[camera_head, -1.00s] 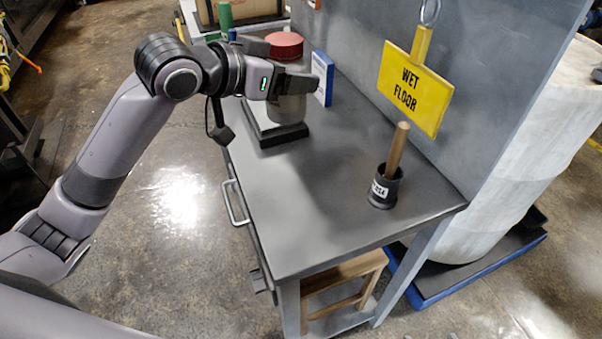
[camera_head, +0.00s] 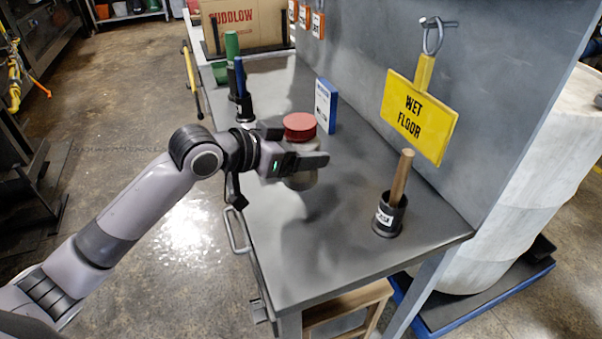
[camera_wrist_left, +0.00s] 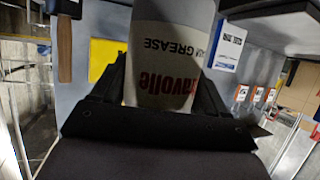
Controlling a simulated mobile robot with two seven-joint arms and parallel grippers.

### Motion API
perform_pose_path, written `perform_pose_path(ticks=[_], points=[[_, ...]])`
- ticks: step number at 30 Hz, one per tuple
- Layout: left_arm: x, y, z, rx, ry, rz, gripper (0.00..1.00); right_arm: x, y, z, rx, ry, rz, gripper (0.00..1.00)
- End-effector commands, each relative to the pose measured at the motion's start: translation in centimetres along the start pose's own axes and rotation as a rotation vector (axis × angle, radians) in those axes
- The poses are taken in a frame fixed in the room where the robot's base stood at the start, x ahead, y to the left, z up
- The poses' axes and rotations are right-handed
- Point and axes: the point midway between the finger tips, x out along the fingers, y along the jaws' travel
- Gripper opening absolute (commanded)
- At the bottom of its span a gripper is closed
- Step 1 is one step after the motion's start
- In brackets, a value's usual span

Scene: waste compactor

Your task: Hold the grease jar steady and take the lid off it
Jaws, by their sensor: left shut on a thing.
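The grease jar (camera_head: 301,182) is a grey cylinder with a red lid (camera_head: 299,126) on top, and it looks upright. My left gripper (camera_head: 305,163) is shut around the jar's body, below the lid. In the left wrist view the jar (camera_wrist_left: 170,45) sits between the fingers, its "GREASE" label upside down; the lid does not show there. A dark shadow lies on the bench by the jar. I cannot tell whether the jar's base touches the bench. My right gripper is not in view.
The grey bench (camera_head: 335,235) is clear in front of the jar. A black cup with a wooden handle (camera_head: 402,178) stands at right. Behind are a blue-and-white box (camera_head: 326,106), handled tools in cups (camera_head: 243,106) and a cardboard box (camera_head: 245,24). A yellow sign (camera_head: 417,112) hangs at right.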

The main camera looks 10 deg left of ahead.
Motion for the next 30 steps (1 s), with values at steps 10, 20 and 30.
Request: perform_pose_path(ticks=[10, 20, 30], points=[[1.5, 0.0, 3.7, -0.002, 0.002, -0.001, 0.00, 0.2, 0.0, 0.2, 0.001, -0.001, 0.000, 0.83], [2.2, 0.0, 5.1, 0.001, 0.006, -0.001, 0.00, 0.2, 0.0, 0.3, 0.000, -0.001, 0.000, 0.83], [2.3, 0.0, 5.5, 0.001, 0.001, 0.000, 1.00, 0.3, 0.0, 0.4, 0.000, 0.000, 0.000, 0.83]])
